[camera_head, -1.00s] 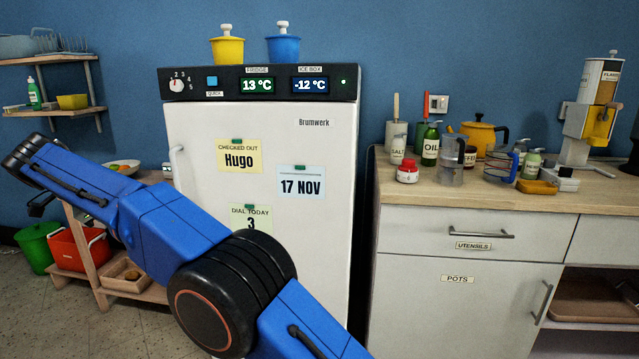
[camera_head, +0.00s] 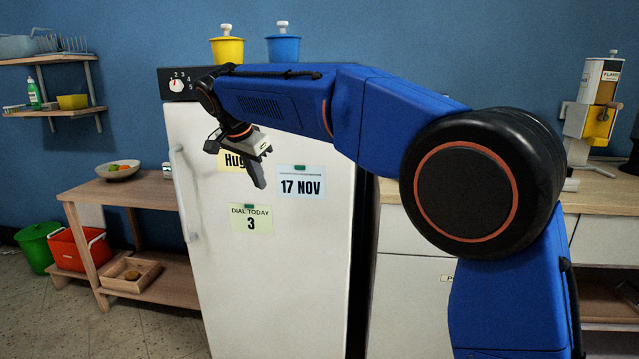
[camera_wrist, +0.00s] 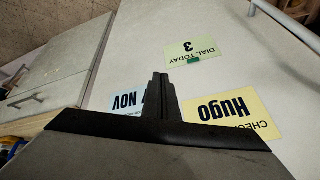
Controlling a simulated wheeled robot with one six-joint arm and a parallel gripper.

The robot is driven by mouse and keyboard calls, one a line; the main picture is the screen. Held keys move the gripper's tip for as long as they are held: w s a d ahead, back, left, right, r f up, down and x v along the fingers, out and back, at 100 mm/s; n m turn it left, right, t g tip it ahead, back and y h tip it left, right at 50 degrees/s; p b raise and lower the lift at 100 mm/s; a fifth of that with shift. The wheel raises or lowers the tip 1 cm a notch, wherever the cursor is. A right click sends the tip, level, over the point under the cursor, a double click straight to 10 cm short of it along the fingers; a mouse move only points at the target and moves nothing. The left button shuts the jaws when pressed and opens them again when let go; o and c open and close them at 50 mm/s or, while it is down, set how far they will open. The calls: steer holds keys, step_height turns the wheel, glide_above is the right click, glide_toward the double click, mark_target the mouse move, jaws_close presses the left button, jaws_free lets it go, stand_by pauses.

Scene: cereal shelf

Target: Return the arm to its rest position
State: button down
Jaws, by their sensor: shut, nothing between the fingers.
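My gripper (camera_head: 258,180) is in front of the white fridge (camera_head: 285,285), near its upper door, and points downward. Its fingers are shut together with nothing between them. In the wrist view my gripper (camera_wrist: 160,82) also shows shut in front of the fridge door, which appears upside down. My blue arm folds in an arch from the lower right across the top of the fridge. The fridge door looks closed.
Notes reading Hugo (camera_head: 238,160), 17 NOV (camera_head: 301,183) and DIAL TODAY 3 (camera_head: 250,220) are on the fridge door. Yellow (camera_head: 227,50) and blue (camera_head: 283,48) pots stand on top. A wooden side table (camera_head: 135,190) stands left; a dispenser (camera_head: 597,100) stands right.

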steer(key=s+d+f+n, duration=0.1)
steer(key=s+d, duration=0.4)
steer(key=d, duration=0.6)
steer(key=s+d+f+n+y, duration=0.15)
steer(key=s+d, duration=0.35)
steer(key=d, duration=0.5)
steer(key=s+d+f+n+h, duration=0.1)
steer(key=s+d, duration=0.5)
steer(key=d, duration=0.5)
steer(key=s+d+f+n, duration=0.1)
steer(key=s+d+f, duration=0.3)
steer(key=s, duration=0.3)
steer(key=s+d+f+n, duration=0.1)
steer(key=s+d+f, duration=0.3)
steer(key=s+f, duration=0.3)
steer(key=s+d+f+n+y, duration=0.1)
steer(key=s+d+f, duration=0.3)
steer(key=s+f, duration=0.2)
steer(key=shift+s+d+f, duration=0.25)
steer(key=shift+s+d, duration=0.1)
steer(key=shift+s, duration=0.85)
steer(key=shift+a+n, duration=0.1)
steer(key=shift+n, duration=0.15)
